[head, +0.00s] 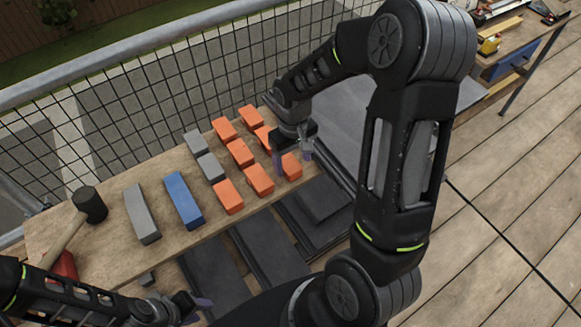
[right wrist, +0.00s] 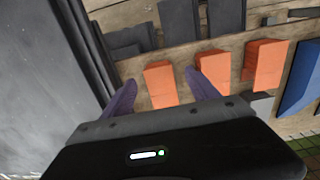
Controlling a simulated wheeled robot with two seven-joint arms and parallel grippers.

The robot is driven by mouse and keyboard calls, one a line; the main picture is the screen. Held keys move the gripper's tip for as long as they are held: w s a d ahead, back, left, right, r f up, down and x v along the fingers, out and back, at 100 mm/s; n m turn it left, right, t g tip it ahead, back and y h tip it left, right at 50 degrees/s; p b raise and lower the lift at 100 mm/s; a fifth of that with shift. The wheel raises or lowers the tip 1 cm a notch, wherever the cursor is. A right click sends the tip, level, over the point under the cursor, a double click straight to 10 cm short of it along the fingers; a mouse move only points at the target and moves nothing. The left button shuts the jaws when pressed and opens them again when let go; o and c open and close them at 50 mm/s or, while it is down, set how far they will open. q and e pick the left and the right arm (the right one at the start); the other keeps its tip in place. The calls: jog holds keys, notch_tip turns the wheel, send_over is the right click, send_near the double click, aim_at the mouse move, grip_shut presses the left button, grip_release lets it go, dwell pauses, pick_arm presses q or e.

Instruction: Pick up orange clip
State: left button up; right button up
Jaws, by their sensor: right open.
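Several orange clips lie in rows on the wooden board (head: 100,255); one (head: 240,153) is mid-group. My right gripper (head: 293,160) is open over the end of the board. An orange clip (head: 292,168) at the front right corner of the group sits by its fingers and is partly hidden. In the right wrist view, an orange clip (right wrist: 161,84) shows between the two purple fingertips (right wrist: 163,88), with a gap on both sides. My left gripper (head: 190,305) is low at the bottom edge, away from the clips; its jaw opening is unclear.
Grey blocks (head: 142,213), a blue block (head: 184,199) and a mallet (head: 90,204) lie on the board's left part. Dark slates (head: 312,208) lie in front of and beside the board. A mesh railing (head: 150,110) runs behind. A workbench (head: 510,55) stands at upper right.

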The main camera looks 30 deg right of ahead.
aim_at(294, 169)
notch_tip(294, 169, down, 4)
jog(key=shift+s+d+f+p, duration=0.1)
jog(key=shift+f+p, duration=0.15)
jog(key=shift+p, duration=0.1)
jog(key=shift+c, duration=0.6)
grip_shut()
dwell(0.4)
